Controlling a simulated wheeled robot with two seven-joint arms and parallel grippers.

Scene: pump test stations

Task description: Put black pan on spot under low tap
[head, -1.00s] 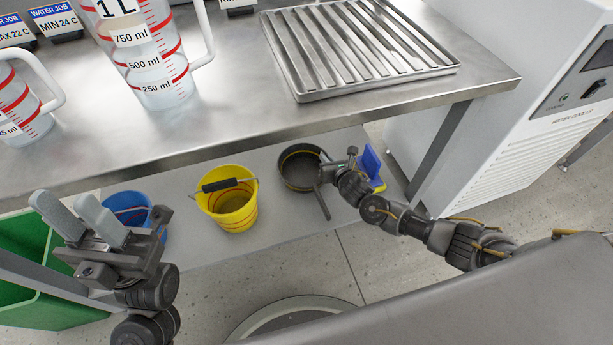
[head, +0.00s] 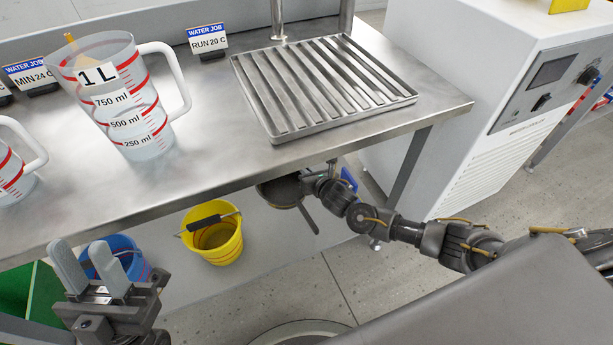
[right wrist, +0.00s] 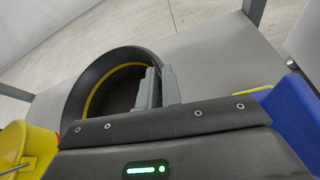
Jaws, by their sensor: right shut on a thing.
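The black pan (head: 280,192) is under the table's front edge in the head view, its far side hidden by the tabletop and its handle pointing toward me. My right gripper (head: 318,177) is shut on the pan's right rim. The right wrist view shows the grey fingers (right wrist: 158,88) clamped over the wall of the pan (right wrist: 103,92), which has a yellow line inside. I cannot tell whether the pan touches the lower shelf. Two metal posts (head: 278,18) rise behind the ribbed drain tray (head: 325,85); their tops are cut off. My left gripper (head: 90,262) is open and empty.
A yellow bucket (head: 222,247) and a blue bucket (head: 118,262) stand left of the pan. A blue object (right wrist: 296,115) is close to the right gripper. The 1 L jug (head: 125,110) stands on the tabletop. A white machine (head: 480,110) is at right.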

